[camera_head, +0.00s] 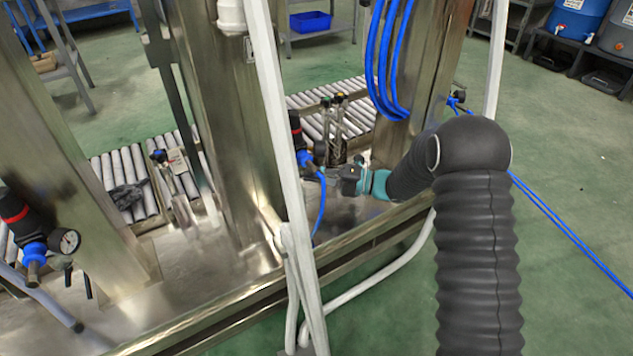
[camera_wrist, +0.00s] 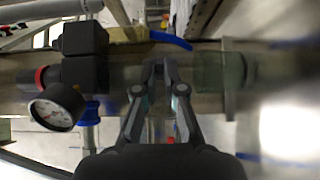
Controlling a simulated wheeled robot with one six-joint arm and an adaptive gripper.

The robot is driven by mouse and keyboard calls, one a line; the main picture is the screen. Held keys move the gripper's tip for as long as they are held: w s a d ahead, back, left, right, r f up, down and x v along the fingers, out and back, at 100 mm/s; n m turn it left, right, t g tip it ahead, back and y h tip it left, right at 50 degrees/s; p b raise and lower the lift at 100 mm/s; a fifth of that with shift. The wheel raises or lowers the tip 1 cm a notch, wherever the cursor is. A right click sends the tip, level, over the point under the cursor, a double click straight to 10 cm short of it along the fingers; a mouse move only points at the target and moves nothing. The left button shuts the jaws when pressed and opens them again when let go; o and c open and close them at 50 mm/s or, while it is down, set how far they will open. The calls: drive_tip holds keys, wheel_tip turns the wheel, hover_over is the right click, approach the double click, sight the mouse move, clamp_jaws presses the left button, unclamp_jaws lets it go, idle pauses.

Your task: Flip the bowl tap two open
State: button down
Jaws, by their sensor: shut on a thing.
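My gripper (camera_head: 349,180) reaches in from the right, just right of a black regulator unit (camera_head: 297,133) with a red ring and a blue collar. In the wrist view my gripper (camera_wrist: 160,66) has its fingertips drawn close together, shut on a small part, bowl tap two. The fingers hide most of that tap, and I cannot make out its lever angle. The same regulator unit (camera_wrist: 85,55) is left of the fingers in the wrist view, with a round white gauge (camera_wrist: 55,108) and a blue piece below it.
A steel post (camera_head: 225,120) and a pale upright bar (camera_head: 278,150) stand left of my gripper. Blue hoses (camera_head: 385,70) hang near the right post. Another regulator with a gauge (camera_head: 66,241) is at far left. A steel ledge (camera_head: 235,310) runs in front. Green floor is open at right.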

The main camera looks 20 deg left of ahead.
drive_tip(key=c, duration=1.6)
unclamp_jaws()
drive_tip(key=shift+o, duration=0.2)
drive_tip(key=w+d, duration=0.1)
drive_tip(key=d, duration=1.1)
drive_tip(key=shift+w, duration=0.1)
